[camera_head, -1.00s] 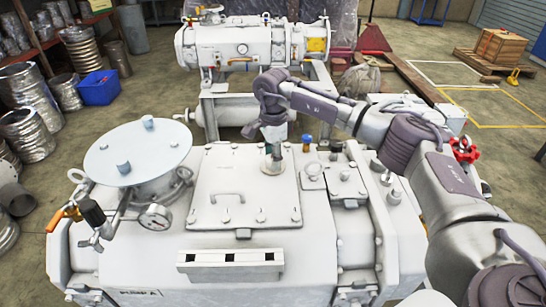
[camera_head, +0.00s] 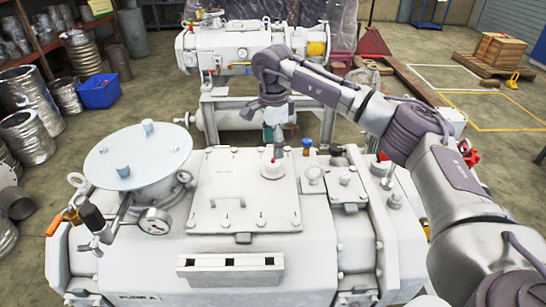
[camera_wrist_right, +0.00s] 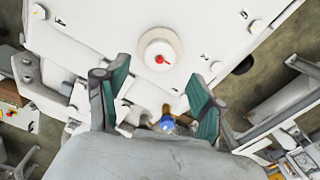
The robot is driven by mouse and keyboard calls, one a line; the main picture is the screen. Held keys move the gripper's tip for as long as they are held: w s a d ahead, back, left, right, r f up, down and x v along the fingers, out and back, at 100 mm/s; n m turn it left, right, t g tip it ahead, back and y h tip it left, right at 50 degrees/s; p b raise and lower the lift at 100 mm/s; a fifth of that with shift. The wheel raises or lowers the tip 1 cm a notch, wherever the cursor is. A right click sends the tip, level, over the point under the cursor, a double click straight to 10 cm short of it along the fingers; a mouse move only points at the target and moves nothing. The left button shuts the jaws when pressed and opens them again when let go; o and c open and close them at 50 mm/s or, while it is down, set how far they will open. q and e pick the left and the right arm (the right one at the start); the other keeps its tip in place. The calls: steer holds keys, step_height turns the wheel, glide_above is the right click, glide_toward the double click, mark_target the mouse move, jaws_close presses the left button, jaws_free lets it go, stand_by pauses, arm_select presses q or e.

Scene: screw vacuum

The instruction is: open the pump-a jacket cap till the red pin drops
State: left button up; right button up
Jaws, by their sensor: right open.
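The pump-a body (camera_head: 215,250) fills the foreground, with its label on the lower left front. A round white cap (camera_head: 271,170) sits on its top plate, with a small red pin (camera_head: 273,159) at the centre. The cap also shows in the right wrist view (camera_wrist_right: 160,41), with the red pin (camera_wrist_right: 160,59) and a short dark mark beside it. My right gripper (camera_head: 274,134) is open and empty, above and slightly behind the cap, not touching it. Its green-lined fingers (camera_wrist_right: 157,78) are spread wide in the wrist view. My left gripper is out of view.
A blue-topped fitting (camera_head: 307,143) stands right of the cap, and shows between my fingers in the wrist view (camera_wrist_right: 167,123). A wide round flange (camera_head: 138,155) and a gauge (camera_head: 154,221) stand at left. Another pump (camera_head: 240,50) stands behind.

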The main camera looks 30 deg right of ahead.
mark_target(273, 162)
step_height(273, 162, up, 6)
steer(key=shift+f, duration=0.15)
stand_by(0.6)
